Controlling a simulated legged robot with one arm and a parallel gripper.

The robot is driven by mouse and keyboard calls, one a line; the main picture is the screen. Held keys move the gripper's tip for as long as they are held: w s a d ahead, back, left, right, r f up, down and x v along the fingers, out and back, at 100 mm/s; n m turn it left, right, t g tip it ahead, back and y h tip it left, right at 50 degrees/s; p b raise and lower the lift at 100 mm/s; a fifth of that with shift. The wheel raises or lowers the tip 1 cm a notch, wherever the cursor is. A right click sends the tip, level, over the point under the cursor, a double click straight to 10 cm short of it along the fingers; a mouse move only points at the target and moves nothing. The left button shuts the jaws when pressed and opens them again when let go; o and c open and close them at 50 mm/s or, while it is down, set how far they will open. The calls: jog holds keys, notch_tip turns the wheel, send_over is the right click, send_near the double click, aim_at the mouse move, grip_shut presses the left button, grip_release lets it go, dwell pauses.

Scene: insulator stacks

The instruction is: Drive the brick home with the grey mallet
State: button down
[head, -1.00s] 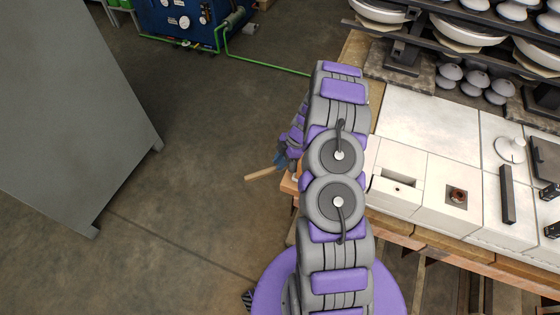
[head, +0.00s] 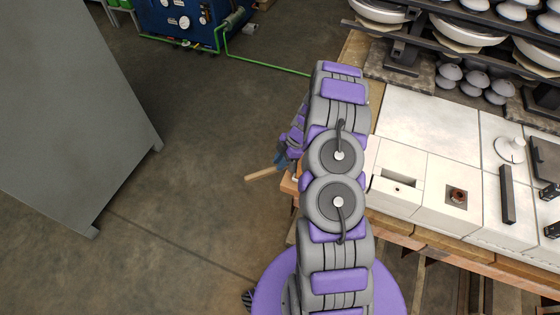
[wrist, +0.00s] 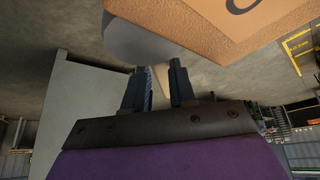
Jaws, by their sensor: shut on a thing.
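My gripper (wrist: 158,82) is shut on the pale wooden handle of the grey mallet. The mallet's rounded grey head (wrist: 138,42) shows just beyond the fingers in the wrist view. In the head view my arm hides most of the gripper (head: 281,160), and the mallet's handle (head: 263,174) sticks out to the left beside the bench corner. A tan-orange surface with a dark curved mark (wrist: 240,18) fills the wrist view's upper right; I cannot tell whether it is the brick. White blocks lie on the bench, one with a slot (head: 402,175); I cannot tell which is the brick.
The wood-edged bench (head: 430,243) runs along the right. Insulator racks stand behind. A grey cabinet (head: 70,110) stands left; open floor lies between.

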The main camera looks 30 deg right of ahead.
jog(key=shift+w+a+f+b, duration=0.1)
jog(key=shift+w+a+b, duration=0.25)
jog(key=shift+w+b, duration=0.3)
notch_tip(320, 180, up, 8)
jog(key=w+a+b, duration=0.1)
dwell(1.0)
